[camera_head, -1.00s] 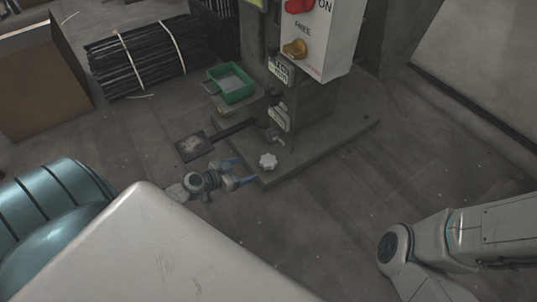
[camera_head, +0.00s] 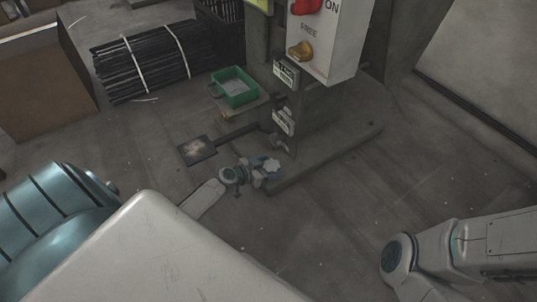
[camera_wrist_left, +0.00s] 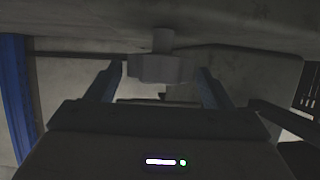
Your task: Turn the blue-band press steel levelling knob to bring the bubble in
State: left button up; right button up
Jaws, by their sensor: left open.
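The pale, lobed levelling knob (camera_head: 272,164) is at the near corner of the press base (camera_head: 335,150). My left gripper (camera_head: 266,178) is open at the knob, with its blue fingers beside it. In the left wrist view the knob (camera_wrist_left: 160,69) hangs on a short stem between the two open fingers (camera_wrist_left: 158,84), with a gap on both sides. I cannot make out a bubble or a blue band on the press. My right arm shows at the lower right, but its gripper is out of view.
A dark flat pedal plate (camera_head: 197,150) on an arm lies left of the base. A green tray (camera_head: 233,88) sits beside the press. A control box (camera_head: 325,40) is on the column. Bundled black rods (camera_head: 155,60) and a cardboard box (camera_head: 45,85) stand at left.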

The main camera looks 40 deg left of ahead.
pick_arm(q)
jog(key=c, duration=1)
